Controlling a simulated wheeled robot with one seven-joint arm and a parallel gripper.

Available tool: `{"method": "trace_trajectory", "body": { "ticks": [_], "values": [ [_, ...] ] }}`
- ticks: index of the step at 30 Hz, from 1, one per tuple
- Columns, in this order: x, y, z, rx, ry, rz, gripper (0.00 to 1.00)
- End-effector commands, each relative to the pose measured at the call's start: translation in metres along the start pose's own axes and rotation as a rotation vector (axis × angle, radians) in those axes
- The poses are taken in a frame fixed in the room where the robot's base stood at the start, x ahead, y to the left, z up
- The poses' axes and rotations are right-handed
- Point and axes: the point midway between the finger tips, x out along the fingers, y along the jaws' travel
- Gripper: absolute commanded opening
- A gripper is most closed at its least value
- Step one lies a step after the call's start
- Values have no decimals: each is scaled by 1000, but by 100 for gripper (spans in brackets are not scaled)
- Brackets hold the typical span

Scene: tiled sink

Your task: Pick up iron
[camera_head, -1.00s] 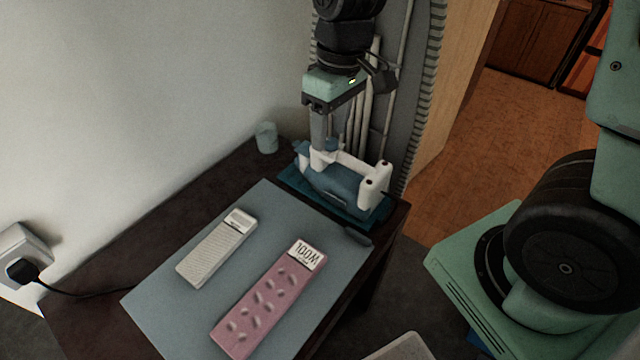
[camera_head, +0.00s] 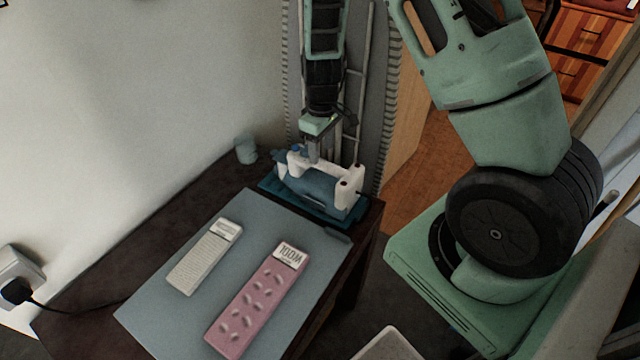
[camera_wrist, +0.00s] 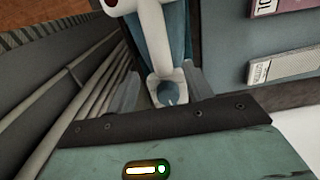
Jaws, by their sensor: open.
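The iron (camera_head: 311,187), blue with a white handle, sits on a teal base (camera_head: 270,187) at the far right corner of the dark table. My gripper (camera_head: 313,155) points down over the iron from behind, its jaws open. In the wrist view, my gripper (camera_wrist: 158,92) has one finger on each side of the iron's white handle (camera_wrist: 163,38). Whether the fingers touch the handle cannot be told. Part of the iron is hidden by the gripper.
A blue-grey mat (camera_head: 160,318) on the table bears a pale block (camera_head: 203,262) and a pink block labelled WOOL (camera_head: 256,305). A small cup (camera_head: 245,150) stands near the wall. A grey ribbed panel (camera_head: 388,100) stands close behind the iron.

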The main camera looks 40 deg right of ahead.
Motion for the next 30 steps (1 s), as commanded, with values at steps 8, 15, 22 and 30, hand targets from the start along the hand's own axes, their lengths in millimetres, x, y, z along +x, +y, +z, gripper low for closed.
{"method": "trace_trajectory", "body": {
  "ticks": [8,15,22,30],
  "values": [
    [19,-1,0,1,-1,-1,51],
    [52,-3,-1,0,-2,-1,51],
    [62,-3,-1,0,1,0,51],
    [62,-3,-1,0,1,0,12]
  ]
}}
